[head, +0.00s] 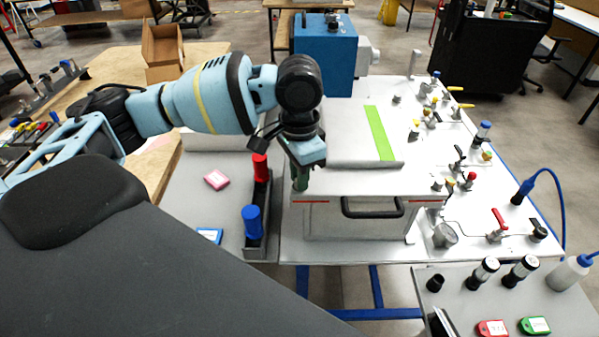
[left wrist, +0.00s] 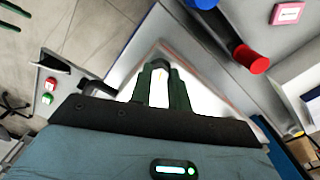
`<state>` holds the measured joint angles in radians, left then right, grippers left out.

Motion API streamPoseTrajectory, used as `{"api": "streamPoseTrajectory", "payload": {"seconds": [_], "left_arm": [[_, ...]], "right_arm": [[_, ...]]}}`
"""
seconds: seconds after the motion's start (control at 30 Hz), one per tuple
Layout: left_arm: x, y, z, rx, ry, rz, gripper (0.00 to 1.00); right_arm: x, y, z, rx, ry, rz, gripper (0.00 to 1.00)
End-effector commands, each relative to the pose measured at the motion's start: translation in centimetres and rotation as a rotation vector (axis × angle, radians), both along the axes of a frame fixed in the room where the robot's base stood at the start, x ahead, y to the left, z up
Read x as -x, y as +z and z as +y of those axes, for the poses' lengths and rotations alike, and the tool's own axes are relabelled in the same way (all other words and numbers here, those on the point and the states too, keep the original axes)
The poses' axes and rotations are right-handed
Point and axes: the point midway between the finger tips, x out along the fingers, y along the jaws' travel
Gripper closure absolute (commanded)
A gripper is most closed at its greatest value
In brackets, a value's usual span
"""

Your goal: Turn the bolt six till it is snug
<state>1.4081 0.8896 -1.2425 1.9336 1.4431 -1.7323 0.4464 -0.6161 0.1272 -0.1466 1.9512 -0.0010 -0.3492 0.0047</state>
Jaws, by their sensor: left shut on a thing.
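My left gripper (head: 301,168) points down over the front left corner of the grey analyser case (head: 350,184). It is shut on a dark green thing (head: 300,182), which looks like a driver handle, upright at the case edge. My right gripper is not in view.
A narrow rack (head: 257,240) left of the case holds a red handle (head: 260,167) and a blue handle (head: 252,222). A pink box (head: 216,179) lies farther left. Valves and fittings (head: 436,117) crowd the panel to the right. A blue unit (head: 325,58) stands behind.

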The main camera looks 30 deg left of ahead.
Motion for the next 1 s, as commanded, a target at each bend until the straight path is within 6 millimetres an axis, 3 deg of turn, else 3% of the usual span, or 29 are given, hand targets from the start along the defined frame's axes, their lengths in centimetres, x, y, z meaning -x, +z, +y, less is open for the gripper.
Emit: {"api": "streamPoseTrajectory", "payload": {"seconds": [0.47, 1.0], "left_arm": [[-0.04, 0.06, -0.03, 0.001, -0.132, -0.002, 1.00], [-0.06, 0.12, -0.05, 0.001, -0.621, -0.004, 1.00]], "right_arm": [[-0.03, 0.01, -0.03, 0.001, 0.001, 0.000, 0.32], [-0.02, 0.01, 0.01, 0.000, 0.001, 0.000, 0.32]]}}
